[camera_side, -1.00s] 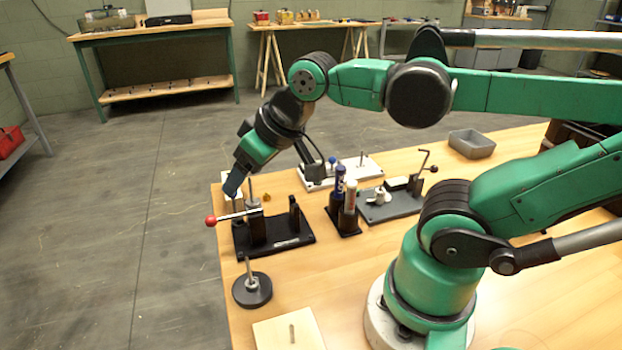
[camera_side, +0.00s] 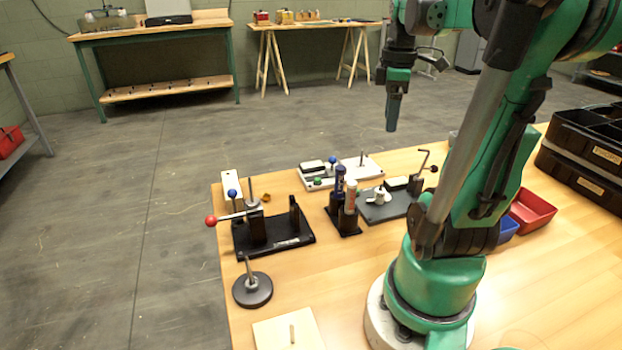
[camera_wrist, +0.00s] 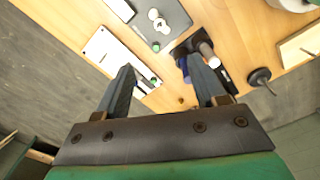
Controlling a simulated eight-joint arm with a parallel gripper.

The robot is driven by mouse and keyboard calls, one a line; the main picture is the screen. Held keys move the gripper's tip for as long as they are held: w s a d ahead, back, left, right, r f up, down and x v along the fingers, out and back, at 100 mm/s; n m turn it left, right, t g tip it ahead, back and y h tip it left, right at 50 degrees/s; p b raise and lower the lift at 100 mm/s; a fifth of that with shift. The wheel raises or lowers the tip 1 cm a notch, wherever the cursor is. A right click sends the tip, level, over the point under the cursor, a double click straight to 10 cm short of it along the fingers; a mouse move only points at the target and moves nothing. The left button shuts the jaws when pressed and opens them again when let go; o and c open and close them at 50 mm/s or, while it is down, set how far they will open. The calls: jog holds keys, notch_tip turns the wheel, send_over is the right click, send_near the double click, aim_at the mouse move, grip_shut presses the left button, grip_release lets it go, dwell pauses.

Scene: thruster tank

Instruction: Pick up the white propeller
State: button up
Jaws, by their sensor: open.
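A small white lobed piece, which looks like the white propeller (camera_side: 381,196), sits on a dark grey plate (camera_side: 385,213) at the middle right of the table. It also shows near the top of the wrist view (camera_wrist: 158,19). My gripper (camera_side: 391,125) hangs pointing down, high above the far side of the table and well clear of the propeller. In the wrist view its two fingers (camera_wrist: 165,78) are spread apart with nothing held between them.
Two upright tubes in a black holder (camera_side: 345,222) stand left of the grey plate. A white fixture plate (camera_side: 345,175) lies behind. A black fixture with a red-knobbed lever (camera_side: 275,238) is at left. Red (camera_side: 532,208) and blue (camera_side: 508,229) bins are at right.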

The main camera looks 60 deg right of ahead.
aim_at(379, 202)
notch_tip(379, 202, down, 17)
jog(key=shift+s+f, duration=0.1)
jog(key=shift+f, duration=0.1)
dwell(0.5)
jog(key=shift+d, duration=0.1)
grip_shut()
